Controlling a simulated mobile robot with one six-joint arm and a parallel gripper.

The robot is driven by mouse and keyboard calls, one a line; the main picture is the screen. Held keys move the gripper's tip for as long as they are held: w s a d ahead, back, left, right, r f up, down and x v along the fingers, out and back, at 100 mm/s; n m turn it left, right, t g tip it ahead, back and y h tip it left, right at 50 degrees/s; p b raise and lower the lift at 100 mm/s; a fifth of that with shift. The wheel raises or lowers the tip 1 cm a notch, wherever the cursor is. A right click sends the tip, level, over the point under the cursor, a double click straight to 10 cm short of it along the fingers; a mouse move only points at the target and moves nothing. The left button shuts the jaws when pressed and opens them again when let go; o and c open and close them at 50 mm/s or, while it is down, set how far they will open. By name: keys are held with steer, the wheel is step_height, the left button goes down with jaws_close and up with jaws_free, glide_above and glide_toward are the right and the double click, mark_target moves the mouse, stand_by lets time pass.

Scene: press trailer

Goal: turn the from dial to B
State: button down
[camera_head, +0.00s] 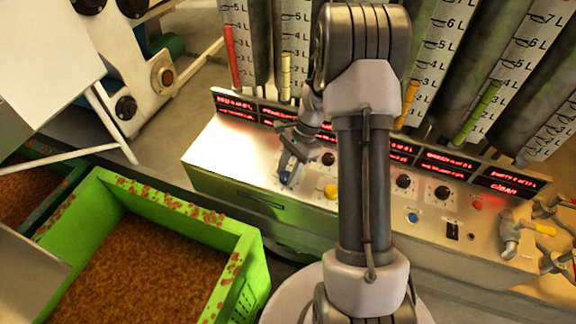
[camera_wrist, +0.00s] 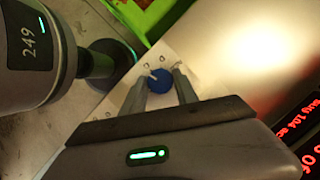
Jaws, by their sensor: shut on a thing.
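A round blue dial (camera_wrist: 153,82) with a small white pointer mark sits on a pale label plate in the wrist view. The mark points toward the upper left there. Marks around the dial are too small to read surely, so I cannot tell its setting or confirm its name. In the head view the blue dial (camera_head: 285,177) shows at the left end of the metal console, partly covered. My gripper (camera_wrist: 160,80) is at this dial, one finger on either side of it, shut on it. My gripper (camera_head: 288,164) also shows in the head view, reaching down to the console.
The console (camera_head: 235,150) also carries a yellow knob (camera_head: 331,191), black dials (camera_head: 403,181), a blue button (camera_head: 412,217) and a red button (camera_head: 477,205). Taps (camera_head: 512,235) stick out at right. Level tubes stand behind. A green crate (camera_head: 255,270) stands front left.

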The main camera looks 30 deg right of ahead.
steer(key=n+g+p, duration=0.1)
steer(key=n+p, duration=0.1)
steer(key=n, duration=0.1)
steer(key=shift+w+r, duration=0.1)
steer(key=shift+n+g+h+p, duration=0.4)
steer(key=shift+n+g+p, duration=0.35)
steer(key=shift+n, duration=0.95)
steer(key=c, duration=1)
jaws_free()
steer(key=shift+o, duration=0.2)
steer(key=shift+w, duration=0.1)
steer(key=p+v, duration=0.5)
steer(key=v, duration=1.2)
